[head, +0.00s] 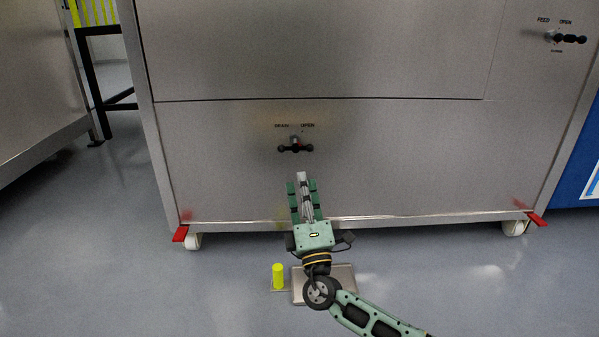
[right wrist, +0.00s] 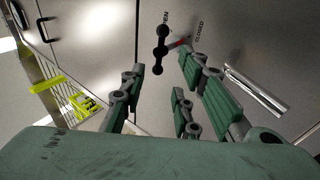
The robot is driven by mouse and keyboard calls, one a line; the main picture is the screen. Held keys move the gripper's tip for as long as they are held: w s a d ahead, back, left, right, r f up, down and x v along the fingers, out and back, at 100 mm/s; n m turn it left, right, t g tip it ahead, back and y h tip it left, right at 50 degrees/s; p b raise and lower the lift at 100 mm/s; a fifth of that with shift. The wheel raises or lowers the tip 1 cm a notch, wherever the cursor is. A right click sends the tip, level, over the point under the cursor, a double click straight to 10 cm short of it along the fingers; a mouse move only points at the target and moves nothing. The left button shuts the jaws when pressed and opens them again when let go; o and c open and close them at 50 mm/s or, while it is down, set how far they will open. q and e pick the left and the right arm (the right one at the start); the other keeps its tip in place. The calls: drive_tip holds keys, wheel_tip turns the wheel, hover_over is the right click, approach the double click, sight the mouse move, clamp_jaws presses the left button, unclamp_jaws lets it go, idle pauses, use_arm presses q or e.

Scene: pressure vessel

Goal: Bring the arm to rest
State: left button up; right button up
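My right gripper (head: 305,188) reaches up from the bottom of the head view, in front of the lower part of the steel cabinet (head: 420,150). In the right wrist view its green fingers (right wrist: 165,90) are spread, with nothing held between them. The black drain valve handle (head: 295,148) lies level just above the fingertips in the head view. It also shows in the right wrist view (right wrist: 161,50), beyond the fingertips and apart from them. A second black handle, the feed valve (head: 568,38), sits at the upper right. My left gripper is out of view.
A bright metal tube (right wrist: 256,90) lies right of the fingers in the wrist view. On the floor are a metal plate (head: 345,272) and a yellow cylinder (head: 278,276) close to my right arm.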

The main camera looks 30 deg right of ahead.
drive_tip(key=shift+s+a+f, duration=0.15)
drive_tip(key=shift+s+f, duration=0.05)
drive_tip(key=shift+s, duration=0.1)
idle(0.4)
